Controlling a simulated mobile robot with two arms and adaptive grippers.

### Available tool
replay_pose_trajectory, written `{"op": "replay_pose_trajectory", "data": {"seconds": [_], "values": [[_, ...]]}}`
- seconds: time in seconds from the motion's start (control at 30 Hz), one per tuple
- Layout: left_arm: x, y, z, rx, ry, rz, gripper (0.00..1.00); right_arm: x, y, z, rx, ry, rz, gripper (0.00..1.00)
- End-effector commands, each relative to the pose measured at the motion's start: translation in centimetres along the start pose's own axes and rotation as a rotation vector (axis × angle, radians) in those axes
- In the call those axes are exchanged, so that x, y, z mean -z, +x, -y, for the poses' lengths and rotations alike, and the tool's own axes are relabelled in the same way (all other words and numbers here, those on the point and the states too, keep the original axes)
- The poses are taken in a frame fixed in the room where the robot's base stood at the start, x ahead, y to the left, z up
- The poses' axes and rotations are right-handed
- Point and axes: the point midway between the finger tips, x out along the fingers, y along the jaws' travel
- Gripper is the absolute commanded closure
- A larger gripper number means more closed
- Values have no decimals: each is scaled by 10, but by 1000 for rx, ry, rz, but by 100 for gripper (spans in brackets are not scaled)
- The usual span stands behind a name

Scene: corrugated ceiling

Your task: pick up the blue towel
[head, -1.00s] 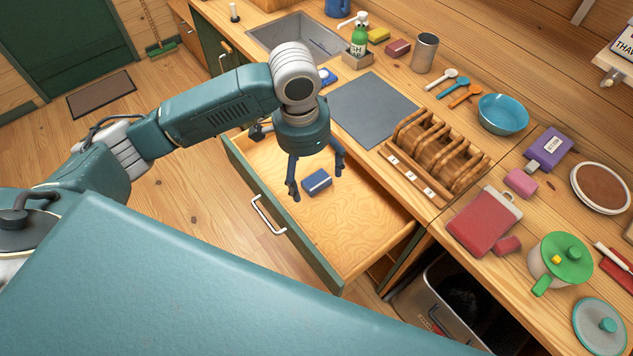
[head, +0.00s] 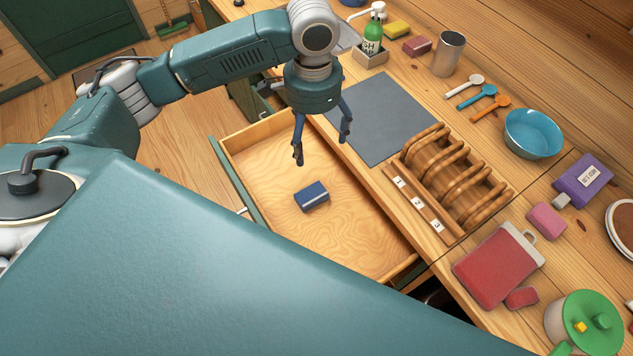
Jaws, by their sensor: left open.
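The blue towel (head: 312,196) is a small folded dark blue bundle with a pale stripe. It lies on the bare wooden bottom of the open drawer (head: 262,170). My left gripper (head: 321,150) points down with its two fingers spread and nothing between them. In the picture it sits above the towel and slightly to its right, apart from it. My right gripper is not in view.
The counter beside the drawer holds a grey mat (head: 384,118) and a wooden rack (head: 455,180) with numbered slots. The drawer is otherwise empty.

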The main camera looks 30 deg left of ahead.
Motion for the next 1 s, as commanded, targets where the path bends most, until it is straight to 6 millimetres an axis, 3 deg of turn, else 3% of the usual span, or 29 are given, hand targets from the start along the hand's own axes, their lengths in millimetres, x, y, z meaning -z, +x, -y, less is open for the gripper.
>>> {"op": "replay_pose_trajectory", "data": {"seconds": [0.03, 0.3, 0.43, 0.63, 0.8, 1.0], "values": [[0, 16, 0, 0, 1, 0, 16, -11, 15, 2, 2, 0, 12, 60], [0, 65, 0, 0, 1, 0, 16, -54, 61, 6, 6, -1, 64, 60], [0, 101, 0, 0, 1, 0, 16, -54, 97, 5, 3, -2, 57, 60], [0, 158, 0, 0, 1, -1, 16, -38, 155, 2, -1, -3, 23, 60], [0, 173, 0, 0, 0, -1, 16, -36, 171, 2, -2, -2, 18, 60], [-1, 194, 0, -1, 0, 4, 16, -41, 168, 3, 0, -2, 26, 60]]}}
